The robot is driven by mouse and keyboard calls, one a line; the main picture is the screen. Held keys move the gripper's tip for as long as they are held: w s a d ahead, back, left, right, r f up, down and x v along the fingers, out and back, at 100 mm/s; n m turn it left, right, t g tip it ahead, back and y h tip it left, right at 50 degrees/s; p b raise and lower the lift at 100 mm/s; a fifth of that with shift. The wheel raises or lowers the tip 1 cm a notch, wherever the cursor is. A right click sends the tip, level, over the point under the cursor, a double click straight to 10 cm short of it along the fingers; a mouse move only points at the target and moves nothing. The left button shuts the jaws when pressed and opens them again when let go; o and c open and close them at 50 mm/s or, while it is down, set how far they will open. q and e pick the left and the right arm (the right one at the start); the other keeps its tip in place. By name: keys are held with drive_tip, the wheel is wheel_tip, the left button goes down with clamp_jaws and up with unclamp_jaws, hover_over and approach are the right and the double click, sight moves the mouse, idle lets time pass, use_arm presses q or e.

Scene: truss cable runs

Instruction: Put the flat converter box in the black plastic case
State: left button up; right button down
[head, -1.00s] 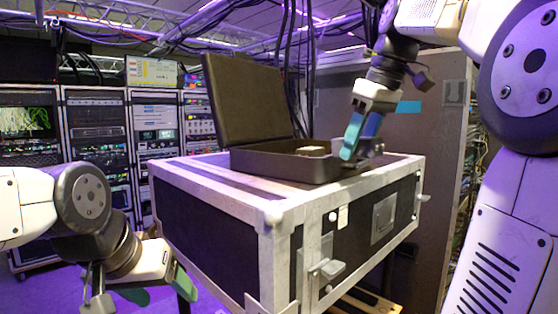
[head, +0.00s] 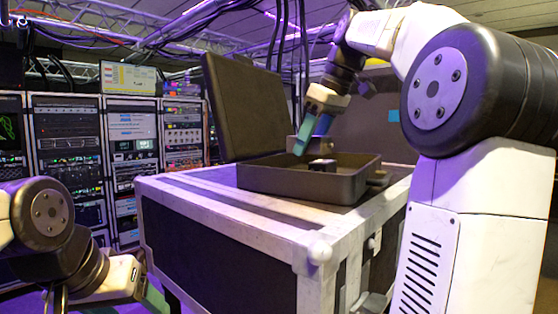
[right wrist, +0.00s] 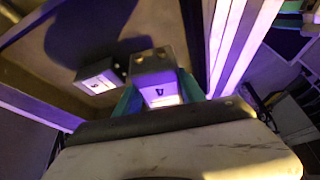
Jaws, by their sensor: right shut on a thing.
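The black plastic case (head: 348,188) stands open on top of a flight case, its lid (head: 243,105) upright at the back left. My right gripper (head: 312,148) points down over the case's far side. Its teal fingers are shut on a small grey box, taken to be the flat converter box (right wrist: 152,64), with a lettered white label. In the head view the fingers partly hide this box; whether it touches the case is unclear. Another small box (right wrist: 100,82) with a white label lies inside the case (head: 322,164). My left gripper (head: 152,298) is low at the left, partly cut off.
The flight case (head: 215,250) has pale metal edges and a clear top strip in front of the black case. Equipment racks (head: 66,150) stand at the back left. Dark cables (head: 284,40) hang behind the lid.

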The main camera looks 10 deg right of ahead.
sight(292, 143)
drive_tip(key=w, duration=0.2)
drive_tip(key=w+a, duration=0.1)
drive_tip(key=w, duration=0.1)
drive_tip(key=w+a, duration=0.1)
drive_tip(key=w, duration=0.1)
drive_tip(key=shift+w+a+f, duration=0.25)
drive_tip(key=shift+w+f, duration=0.05)
drive_tip(key=shift+w, duration=0.05)
drive_tip(key=shift+w+a+f, duration=0.1)
drive_tip(key=shift+w+f, duration=0.05)
drive_tip(key=shift+f, duration=0.75)
drive_tip(key=shift+w+f, duration=0.15)
drive_tip(key=shift+f, duration=0.75)
drive_tip(key=shift+f, duration=0.1)
drive_tip(key=shift+f, duration=0.5)
drive_tip(key=c, duration=0.7)
unclamp_jaws()
drive_tip(key=shift+r, duration=0.35)
drive_tip(key=v, duration=1.2)
drive_tip(key=shift+r, duration=0.2)
